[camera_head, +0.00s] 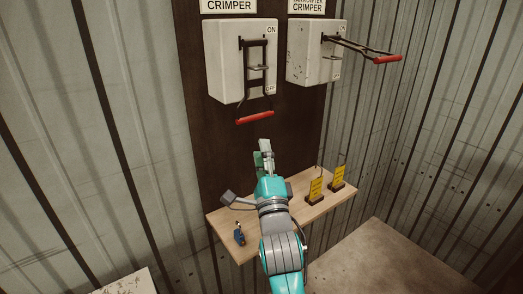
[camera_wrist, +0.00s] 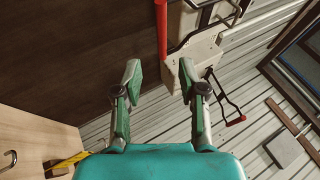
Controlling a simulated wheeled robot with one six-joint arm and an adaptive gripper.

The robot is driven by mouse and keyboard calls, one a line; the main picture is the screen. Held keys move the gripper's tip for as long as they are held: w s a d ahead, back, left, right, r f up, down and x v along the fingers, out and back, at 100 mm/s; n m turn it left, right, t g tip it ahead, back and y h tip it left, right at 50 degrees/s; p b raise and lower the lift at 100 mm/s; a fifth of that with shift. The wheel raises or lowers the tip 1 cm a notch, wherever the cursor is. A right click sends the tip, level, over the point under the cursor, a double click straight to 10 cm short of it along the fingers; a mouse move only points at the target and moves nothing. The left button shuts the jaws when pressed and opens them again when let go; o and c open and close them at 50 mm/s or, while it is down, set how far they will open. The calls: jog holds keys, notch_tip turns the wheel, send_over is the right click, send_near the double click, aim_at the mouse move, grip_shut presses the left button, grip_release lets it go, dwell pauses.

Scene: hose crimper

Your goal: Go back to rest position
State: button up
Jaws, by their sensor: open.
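My gripper (camera_head: 265,150) is in front of the dark panel, above the wooden shelf and just below the left crimper box. In the wrist view my gripper (camera_wrist: 159,78) has its two green fingers spread apart, with nothing between them. The left crimper box (camera_head: 226,70) has its lever down, its red handle (camera_head: 255,117) hanging below the box near OFF. That red handle is apart from my fingers. The right crimper box (camera_head: 308,62) has its lever sticking out to the right, ending in a red handle (camera_head: 387,59). A red handle (camera_wrist: 161,30) also shows beyond my fingertips in the wrist view.
The wooden shelf (camera_head: 222,221) under my arm bears two yellow tags (camera_head: 315,188) (camera_head: 338,174) on dark stands and a small blue object (camera_head: 239,233). Corrugated metal walls stand left and right. A sheet with writing (camera_head: 128,283) is at the bottom left. The floor at lower right is clear.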

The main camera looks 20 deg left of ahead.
jog(key=s+d+f+n+g+h, duration=0.1)
jog(key=s+d+f+n, duration=0.15)
jog(key=d+f, duration=0.5)
jog(key=s+d+f+n+h, duration=0.15)
jog(key=s+d+f, duration=0.25)
jog(key=f, duration=0.6)
jog(key=s+d+f+n+g+h, duration=0.1)
jog(key=s+d+f+n+h, duration=0.2)
jog(key=s+d+f, duration=0.9)
jog(key=s+d+f+n+g+h, duration=0.15)
jog(key=s+d, duration=0.25)
jog(key=s, duration=0.4)
jog(key=s+d+f+n+h, duration=0.1)
jog(key=s+d+f+n, duration=0.15)
jog(key=s, duration=0.65)
jog(key=s+d+r+n+g+h, duration=0.1)
jog(key=s+d+n, duration=0.1)
jog(key=s, duration=0.6)
jog(key=s+d+r+n+g+h, duration=0.1)
jog(key=s+d+r+n, duration=0.1)
jog(key=s, duration=0.6)
jog(key=shift+d+h, duration=0.3)
jog(key=shift+d, duration=0.2)
